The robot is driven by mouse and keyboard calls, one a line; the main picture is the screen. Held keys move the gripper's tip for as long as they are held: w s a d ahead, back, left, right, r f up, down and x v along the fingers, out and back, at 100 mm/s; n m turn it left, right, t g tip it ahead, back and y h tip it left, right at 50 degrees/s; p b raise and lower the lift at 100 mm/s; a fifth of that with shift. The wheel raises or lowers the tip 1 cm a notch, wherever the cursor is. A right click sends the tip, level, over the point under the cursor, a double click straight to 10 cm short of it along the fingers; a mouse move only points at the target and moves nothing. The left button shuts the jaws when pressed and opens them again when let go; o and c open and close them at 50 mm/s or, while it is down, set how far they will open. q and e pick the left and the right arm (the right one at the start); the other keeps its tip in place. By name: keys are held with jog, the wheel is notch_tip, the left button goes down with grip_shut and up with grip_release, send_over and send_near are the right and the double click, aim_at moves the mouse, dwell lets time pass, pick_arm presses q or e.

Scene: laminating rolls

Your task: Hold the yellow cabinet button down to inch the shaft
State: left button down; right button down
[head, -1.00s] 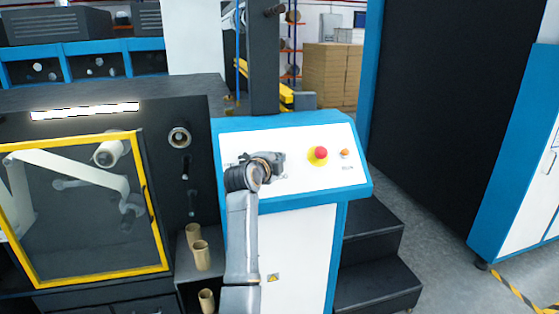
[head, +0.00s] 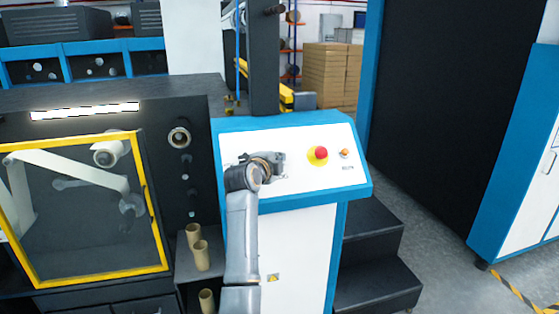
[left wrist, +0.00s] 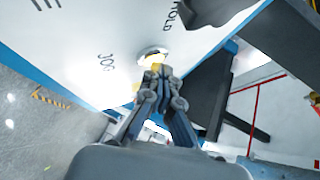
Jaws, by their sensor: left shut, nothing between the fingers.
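The yellow button (left wrist: 151,60) shows in the left wrist view as a small patch of yellow inside a pale ring on the white panel, near the word JOG. My left gripper (left wrist: 157,74) is shut and empty, with its fingertips over the button and covering most of it. I cannot tell from this view whether the button is pressed in. In the head view my left gripper (head: 277,165) is at the left part of the sloping control panel (head: 305,187), and hides the button there. My right gripper is not in view.
A red mushroom button on a yellow disc (head: 320,153) and a small orange button (head: 344,153) sit further right on the panel. A yellow-framed window (head: 100,278) is at the left, with cardboard cores (head: 201,256) beside it. Dark steps (head: 372,285) stand right of the cabinet.

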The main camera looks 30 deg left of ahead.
pick_arm(q)
jog(key=shift+r, duration=0.1)
jog(key=shift+s+d+r+p, duration=0.2)
jog(key=shift+s+r+p, duration=0.1)
jog(key=shift+p, duration=0.25)
jog(key=shift+s+d+r, duration=0.1)
jog(key=shift+d+r, duration=0.1)
jog(key=shift+s+d+r+p, duration=0.15)
jog(key=shift+d+r+p, duration=0.2)
jog(key=shift+p, duration=0.35)
jog(key=s+d+r+p, duration=0.2)
jog(key=p, duration=0.1)
jog(key=shift+r, duration=0.4)
jog(key=shift+f, duration=0.1)
